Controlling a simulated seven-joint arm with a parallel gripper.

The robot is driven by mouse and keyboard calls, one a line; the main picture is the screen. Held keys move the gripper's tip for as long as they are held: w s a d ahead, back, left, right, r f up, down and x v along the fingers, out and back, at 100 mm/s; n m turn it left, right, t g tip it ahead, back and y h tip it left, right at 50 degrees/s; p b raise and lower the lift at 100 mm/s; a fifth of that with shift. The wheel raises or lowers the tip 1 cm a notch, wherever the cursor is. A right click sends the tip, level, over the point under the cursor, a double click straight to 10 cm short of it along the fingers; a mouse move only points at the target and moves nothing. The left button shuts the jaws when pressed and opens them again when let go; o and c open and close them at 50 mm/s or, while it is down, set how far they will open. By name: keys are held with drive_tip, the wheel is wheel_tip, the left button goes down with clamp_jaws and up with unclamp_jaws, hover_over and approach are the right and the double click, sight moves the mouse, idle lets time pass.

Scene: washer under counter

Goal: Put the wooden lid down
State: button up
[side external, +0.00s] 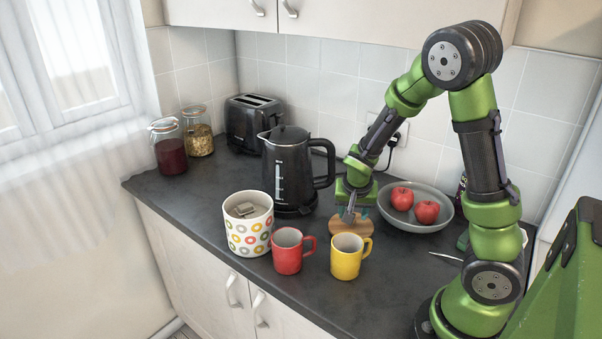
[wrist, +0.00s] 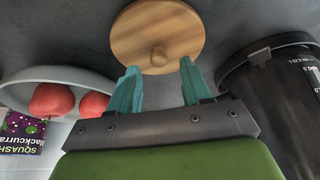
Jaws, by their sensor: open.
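The round wooden lid (side external: 343,227) lies on the dark counter between the kettle and the fruit bowl. In the wrist view the lid (wrist: 180,30) shows its round knob (wrist: 158,57) facing my gripper. My gripper (side external: 350,213) is just above the lid. In the wrist view my gripper (wrist: 157,80) has its two teal fingers spread apart, with nothing between them; the knob lies just beyond the fingertips. The patterned canister (side external: 247,238) stands without a lid, with tea bags (side external: 243,210) inside.
A black kettle (side external: 287,165) stands left of my gripper, and a grey bowl (side external: 425,219) with red apples (side external: 402,198) stands right. A red mug (side external: 287,252) and a yellow mug (side external: 346,258) stand in front. A toaster (side external: 253,124) and jars (side external: 168,150) are at the back left.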

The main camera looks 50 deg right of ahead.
drive_tip(key=s+a+r+n+t+y, duration=0.2)
drive_tip(key=s+a+r+n+y, duration=0.1)
drive_tip(key=a+r, duration=0.6)
drive_tip(key=s+a+r+n+t+y, duration=0.2)
drive_tip(key=s+a+r+n, duration=0.3)
drive_tip(key=a+r, duration=0.5)
drive_tip(key=shift+s+r+t+y, duration=0.4)
drive_tip(key=shift+s+r+y, duration=0.05)
drive_tip(key=shift+r+y, duration=0.05)
